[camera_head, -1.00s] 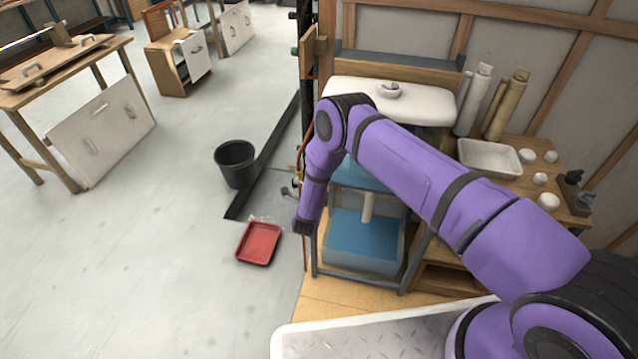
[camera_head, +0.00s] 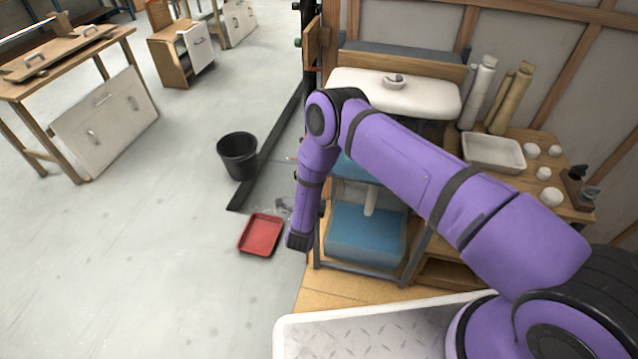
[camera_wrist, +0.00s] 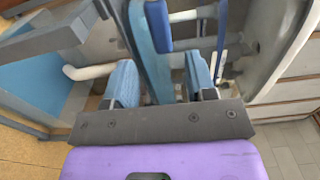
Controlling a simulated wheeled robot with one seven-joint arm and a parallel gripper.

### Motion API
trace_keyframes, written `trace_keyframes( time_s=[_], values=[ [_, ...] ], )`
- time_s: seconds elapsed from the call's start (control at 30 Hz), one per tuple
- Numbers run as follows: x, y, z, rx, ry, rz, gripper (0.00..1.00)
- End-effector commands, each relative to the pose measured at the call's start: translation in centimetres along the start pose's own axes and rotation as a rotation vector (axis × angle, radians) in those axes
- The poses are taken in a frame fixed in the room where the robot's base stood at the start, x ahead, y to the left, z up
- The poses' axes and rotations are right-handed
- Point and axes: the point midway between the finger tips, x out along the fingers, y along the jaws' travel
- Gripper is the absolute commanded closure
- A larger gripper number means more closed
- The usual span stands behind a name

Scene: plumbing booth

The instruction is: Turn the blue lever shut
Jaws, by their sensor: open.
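In the wrist view, a dark blue bar-shaped piece (camera_wrist: 158,26), which looks like the blue lever, stands at the top centre. A lighter blue strip runs down behind it, and I cannot tell how the two join. My gripper (camera_wrist: 158,66) is open, with its blue-padded fingers apart on either side of the strip. The dark blue piece lies beyond the fingertips, between their lines; no contact shows. In the head view my forearm hangs down left of the sink stand, and neither the lever nor the fingers can be made out.
A white sink (camera_head: 395,92) sits above a stand with a blue lower panel (camera_head: 365,235). Pale pipes (camera_wrist: 88,71) run near the fingers. A red tray (camera_head: 261,235) and a black bucket (camera_head: 238,156) are on the floor left of my arm. Open floor lies further left.

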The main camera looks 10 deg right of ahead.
Motion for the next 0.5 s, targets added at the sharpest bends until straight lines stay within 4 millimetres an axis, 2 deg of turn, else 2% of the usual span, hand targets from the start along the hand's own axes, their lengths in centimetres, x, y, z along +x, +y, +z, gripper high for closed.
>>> trace_keyframes(
  time_s=[0.2,0.5],
  values=[
    [-2.1,0.0,0.0,-0.001,0.000,0.001,0.49],
    [-2.4,0.0,0.0,0.000,0.000,0.000,0.49]
  ],
)
